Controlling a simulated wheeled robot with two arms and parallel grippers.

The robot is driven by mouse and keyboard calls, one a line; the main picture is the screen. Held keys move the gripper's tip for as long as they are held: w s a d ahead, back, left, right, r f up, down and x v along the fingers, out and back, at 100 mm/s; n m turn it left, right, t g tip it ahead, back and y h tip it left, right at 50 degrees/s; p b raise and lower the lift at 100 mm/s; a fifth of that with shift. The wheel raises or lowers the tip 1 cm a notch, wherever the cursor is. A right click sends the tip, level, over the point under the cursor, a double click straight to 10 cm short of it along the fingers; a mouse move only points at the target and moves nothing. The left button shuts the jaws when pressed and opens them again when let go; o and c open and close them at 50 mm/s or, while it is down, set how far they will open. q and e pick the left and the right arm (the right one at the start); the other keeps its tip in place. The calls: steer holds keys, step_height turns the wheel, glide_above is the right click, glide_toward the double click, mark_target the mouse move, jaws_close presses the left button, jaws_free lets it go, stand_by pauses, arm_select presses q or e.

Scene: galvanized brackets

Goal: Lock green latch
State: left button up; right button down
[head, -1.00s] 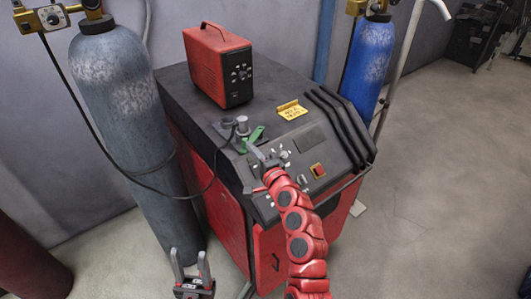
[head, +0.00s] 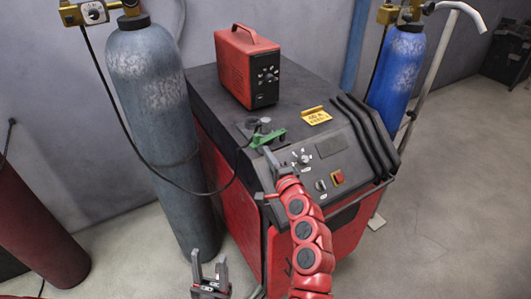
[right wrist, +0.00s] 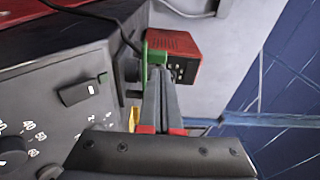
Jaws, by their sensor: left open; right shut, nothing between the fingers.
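The green latch (head: 268,138) sits on the top front-left edge of the red and black machine, beside a grey upright post (head: 265,125). In the right wrist view the green latch (right wrist: 157,56) shows just beyond my fingertips. My right gripper (head: 267,153) is shut and empty, just in front of the latch. In the right wrist view its fingers (right wrist: 161,72) are together and overlap the latch's lower part; I cannot tell whether they touch it. My left gripper (head: 209,262) is open and empty, low in front of the machine, far from the latch.
The machine's sloped panel (head: 330,148) has knobs and a red switch close to my right arm. A grey cylinder (head: 155,130) with a dark cable is at left, a blue cylinder (head: 397,65) behind right.

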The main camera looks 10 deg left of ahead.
steer(key=s+b, duration=0.2)
steer(key=s, duration=0.7)
steer(key=shift+s+d, duration=0.1)
steer(key=shift+d, duration=0.05)
